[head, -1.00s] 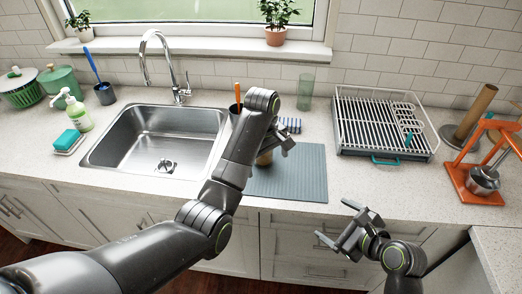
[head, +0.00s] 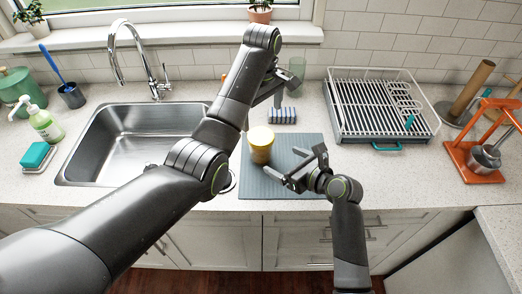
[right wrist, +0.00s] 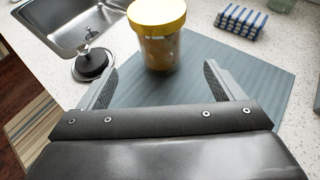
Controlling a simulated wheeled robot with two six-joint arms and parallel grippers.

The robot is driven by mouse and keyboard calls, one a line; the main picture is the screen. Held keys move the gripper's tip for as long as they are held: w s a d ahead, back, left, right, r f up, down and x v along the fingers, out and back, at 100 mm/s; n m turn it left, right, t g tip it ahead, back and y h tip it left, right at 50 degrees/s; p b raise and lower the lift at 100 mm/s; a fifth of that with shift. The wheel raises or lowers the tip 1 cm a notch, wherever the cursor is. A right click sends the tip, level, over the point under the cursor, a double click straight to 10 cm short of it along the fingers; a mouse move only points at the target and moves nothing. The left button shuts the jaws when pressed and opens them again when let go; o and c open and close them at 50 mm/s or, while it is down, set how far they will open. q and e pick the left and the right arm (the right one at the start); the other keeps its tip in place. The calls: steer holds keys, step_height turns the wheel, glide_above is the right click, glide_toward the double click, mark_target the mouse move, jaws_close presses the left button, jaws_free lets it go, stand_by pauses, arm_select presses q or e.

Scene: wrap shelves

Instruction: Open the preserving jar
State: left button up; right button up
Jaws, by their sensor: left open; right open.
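The preserving jar (head: 261,150) stands upright on the grey-blue mat (head: 308,142), with its yellow lid on top. In the right wrist view the jar (right wrist: 158,46) stands beyond the fingertips, roughly midway between them; its contents look brownish. My right gripper (head: 284,162) is open and empty, low over the mat on the jar's near right side. My left gripper (head: 266,100) is open, behind and above the jar and apart from it; its fingers are partly hidden by its own wrist.
A dark round object with a metal knob (right wrist: 92,62) sits left of the mat by the sink (head: 130,140). A dish rack (head: 380,108) stands right.

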mark_target(262, 149)
arm_select(q)
steer(key=shift+w+a+f, duration=0.1)
steer(key=shift+w+a, duration=0.05)
arm_select(e)
steer(key=x, duration=1.1)
steer(key=shift+w+f, duration=0.1)
